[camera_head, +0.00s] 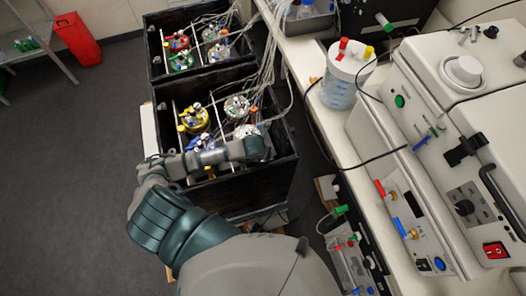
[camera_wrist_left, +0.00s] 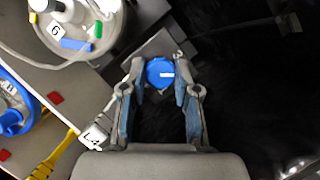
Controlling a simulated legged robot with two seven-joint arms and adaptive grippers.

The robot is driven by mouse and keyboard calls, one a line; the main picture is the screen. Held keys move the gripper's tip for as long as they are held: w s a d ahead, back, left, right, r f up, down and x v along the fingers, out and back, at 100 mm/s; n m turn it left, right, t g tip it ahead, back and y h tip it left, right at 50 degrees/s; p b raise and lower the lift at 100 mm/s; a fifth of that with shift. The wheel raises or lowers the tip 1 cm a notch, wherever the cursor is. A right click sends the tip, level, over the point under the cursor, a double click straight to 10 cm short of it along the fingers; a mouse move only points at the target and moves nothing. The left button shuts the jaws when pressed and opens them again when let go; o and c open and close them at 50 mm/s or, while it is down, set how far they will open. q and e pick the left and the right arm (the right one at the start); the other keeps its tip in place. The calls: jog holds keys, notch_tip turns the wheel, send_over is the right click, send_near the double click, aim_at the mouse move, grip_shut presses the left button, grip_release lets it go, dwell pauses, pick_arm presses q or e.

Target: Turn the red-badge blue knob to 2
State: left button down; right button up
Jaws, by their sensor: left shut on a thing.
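In the left wrist view a round blue knob (camera_wrist_left: 160,73) with a white mark sits between the fingertips of my left gripper (camera_wrist_left: 158,80). The fingers are shut on its two sides. A grey square plate shows behind the knob. Red square badges (camera_wrist_left: 56,97) lie on a pale panel to the left, apart from the held knob; I see no red badge beside this knob. In the head view my left gripper (camera_head: 252,149) reaches over the front black box, and the knob cannot be made out there. My right gripper is not in view.
The black box (camera_head: 290,172) holds several vessels with coloured caps and tubes. In the left wrist view a white-lidded vessel (camera_wrist_left: 85,30) and a blue ring (camera_wrist_left: 14,100) are close on the left. A bench (camera_head: 300,55) with instruments runs along the right.

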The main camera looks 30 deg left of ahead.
pick_arm(q)
jog(key=shift+w+a+r+n, duration=0.1)
jog(key=shift+w+r+n, duration=0.2)
jog(key=shift+w+r, duration=0.05)
dwell(0.3)
jog(key=c, duration=0.9)
grip_release()
jog(key=shift+o, duration=0.3)
jog(key=shift+s+f, duration=0.1)
jog(key=shift+f, duration=0.1)
jog(key=v, duration=1.2)
jog(key=shift+f, duration=0.1)
